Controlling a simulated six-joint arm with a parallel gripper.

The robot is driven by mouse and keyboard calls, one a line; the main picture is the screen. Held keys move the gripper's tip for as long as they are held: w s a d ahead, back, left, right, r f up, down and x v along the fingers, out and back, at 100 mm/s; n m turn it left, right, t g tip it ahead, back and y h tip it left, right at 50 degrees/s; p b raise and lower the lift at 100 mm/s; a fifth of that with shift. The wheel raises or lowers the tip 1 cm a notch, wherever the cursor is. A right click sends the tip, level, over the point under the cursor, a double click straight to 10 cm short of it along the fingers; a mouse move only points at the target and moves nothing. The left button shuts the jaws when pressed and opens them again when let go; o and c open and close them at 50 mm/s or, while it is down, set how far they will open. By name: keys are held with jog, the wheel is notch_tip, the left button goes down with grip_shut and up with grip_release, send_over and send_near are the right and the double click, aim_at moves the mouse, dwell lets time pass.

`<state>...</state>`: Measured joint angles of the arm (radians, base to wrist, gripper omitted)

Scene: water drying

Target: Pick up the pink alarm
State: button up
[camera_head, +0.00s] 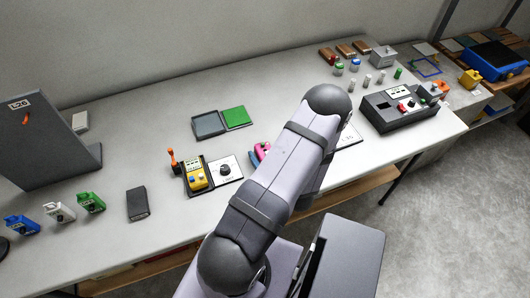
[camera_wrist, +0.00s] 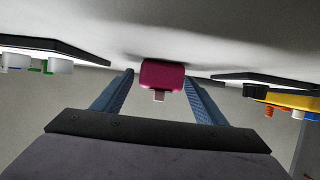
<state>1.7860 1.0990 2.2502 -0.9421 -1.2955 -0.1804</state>
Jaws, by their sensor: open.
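The pink alarm (camera_wrist: 162,74) is a small, rounded, deep-pink block with a pale tab on its lower edge in the wrist view. It is between the tips of my gripper's two blue fingers (camera_wrist: 159,82). The fingers are open, with a gap on the left side of the alarm and little or no gap on the right. In the head view the pink alarm (camera_head: 263,150) shows beside a blue finger of my gripper, at the table's middle. My arm hides much of that area.
A yellow meter (camera_head: 195,174) on a dark base stands left of the alarm. A grey control box (camera_head: 385,113) is to the right on the table (camera_head: 140,115). Flat grey and green trays lie behind. Dark-edged panels flank the fingers in the wrist view.

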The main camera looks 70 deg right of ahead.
jog(key=shift+w+d, duration=0.1)
jog(key=c, duration=1.2)
jog(key=shift+r, duration=0.1)
jog(key=shift+r, duration=4.85)
